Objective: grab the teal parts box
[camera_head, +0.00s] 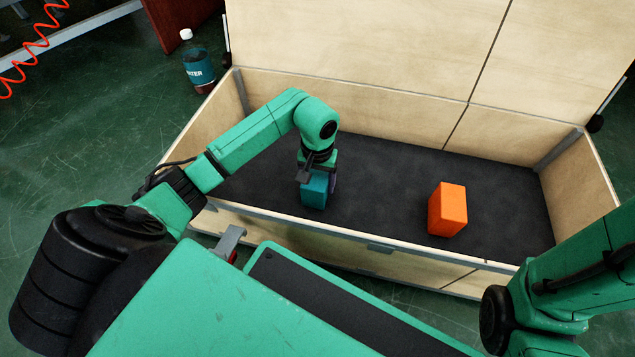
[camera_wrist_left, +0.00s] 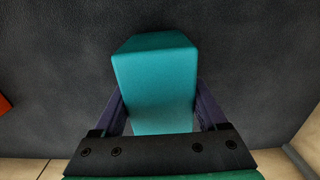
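The teal parts box (camera_head: 314,190) stands on the dark floor of the wooden crate, left of its middle. In the left wrist view the box (camera_wrist_left: 155,85) fills the middle, between the two purple fingers of my left gripper (camera_wrist_left: 160,105). A gap shows between the fingers and the box near the palm, and the fingers look open around it. In the head view my left gripper (camera_head: 318,178) is over the box from above, and its fingers are partly hidden. My right gripper is out of view; only part of that arm shows at the right edge.
An orange box (camera_head: 447,209) stands to the right in the same crate, with clear dark floor between the boxes. The crate's front wall (camera_head: 340,236) lies nearest me, and a tall wooden panel (camera_head: 370,50) rises behind. A water bottle (camera_head: 197,65) stands outside, at the back left.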

